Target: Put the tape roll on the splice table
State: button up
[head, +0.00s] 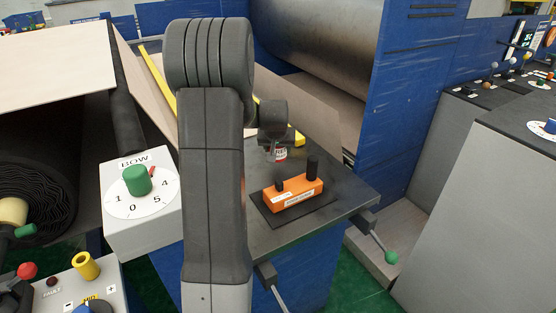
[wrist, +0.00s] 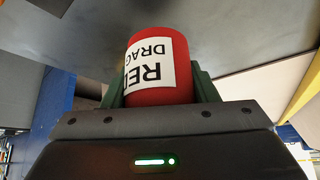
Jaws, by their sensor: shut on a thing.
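My gripper (wrist: 155,92) is shut on a red cylinder (wrist: 172,50) with a white label, on which "DRAG" can be read. The red cylinder also shows small in the head view (head: 280,155), below my wrist and over the back of the dark table (head: 335,205). I cannot tell whether it touches the table. This dark-topped table on a blue base looks like the splice table. No thing that is clearly a tape roll can be made out; my arm hides part of the scene.
An orange block (head: 294,195) with two black posts sits on a black mat at the table's front. A green-knobbed lever (head: 390,257) sticks out at the right. A grey box with a green dial (head: 137,180) stands left. Dark table top is bare right of the block.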

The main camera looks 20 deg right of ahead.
aim_at(277, 166)
jog(key=shift+f, duration=2.05)
jog(key=shift+f, duration=0.1)
jog(key=o, duration=1.1)
jog(key=shift+s+a+r, duration=0.1)
jog(key=shift+s+r, duration=0.15)
jog(key=shift+r, duration=0.35)
jog(key=v, duration=1.1)
jog(key=shift+a, duration=0.1)
